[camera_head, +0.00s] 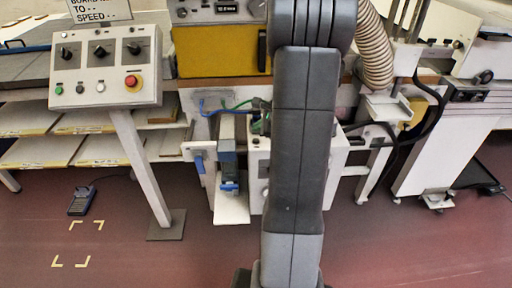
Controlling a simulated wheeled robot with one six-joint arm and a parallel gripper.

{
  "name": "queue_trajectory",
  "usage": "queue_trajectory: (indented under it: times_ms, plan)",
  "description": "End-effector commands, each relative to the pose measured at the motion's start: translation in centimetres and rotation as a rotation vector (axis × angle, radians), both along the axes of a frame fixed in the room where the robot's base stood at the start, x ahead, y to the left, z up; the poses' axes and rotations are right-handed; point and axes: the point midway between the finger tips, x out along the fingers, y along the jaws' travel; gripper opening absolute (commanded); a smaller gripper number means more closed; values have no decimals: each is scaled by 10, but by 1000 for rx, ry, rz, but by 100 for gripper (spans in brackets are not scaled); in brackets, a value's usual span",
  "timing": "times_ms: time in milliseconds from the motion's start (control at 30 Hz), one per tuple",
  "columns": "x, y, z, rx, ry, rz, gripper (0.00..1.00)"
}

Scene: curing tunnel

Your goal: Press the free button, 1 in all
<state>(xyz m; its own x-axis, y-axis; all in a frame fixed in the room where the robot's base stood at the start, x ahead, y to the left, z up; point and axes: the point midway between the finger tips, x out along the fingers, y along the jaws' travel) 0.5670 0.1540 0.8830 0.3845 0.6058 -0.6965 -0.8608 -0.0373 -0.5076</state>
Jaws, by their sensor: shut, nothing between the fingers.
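A light grey control panel (107,72) stands on a slanted post at the left. Its lower row holds a green button (59,90), a black button (80,89), a white button (100,87) and a red mushroom button (133,82) on a yellow base. Three black knobs sit above them. I cannot read any label that marks one as the free button. My arm rises through the middle of the view and runs out at the top. My gripper is not in view, and nothing of mine touches the panel.
The panel's post (140,165) ends in a floor plate. Shelves of boards (30,150) lie behind it. A dark pedal (82,200) with a cable is on the floor near yellow corner marks (70,262). A ribbed hose (375,50) hangs right of my arm. The front floor is clear.

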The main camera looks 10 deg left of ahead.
Motion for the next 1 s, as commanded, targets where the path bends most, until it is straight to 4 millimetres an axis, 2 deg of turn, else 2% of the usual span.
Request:
queue_trajectory:
  times_ms: [33, 200, 1000]
  plan:
    - [0, 0, -13, 0, 0, 0, 0]
    - [0, 0, -24, 0, 1, 1, 0]
    - [0, 0, -24, 0, 1, 1, 0]
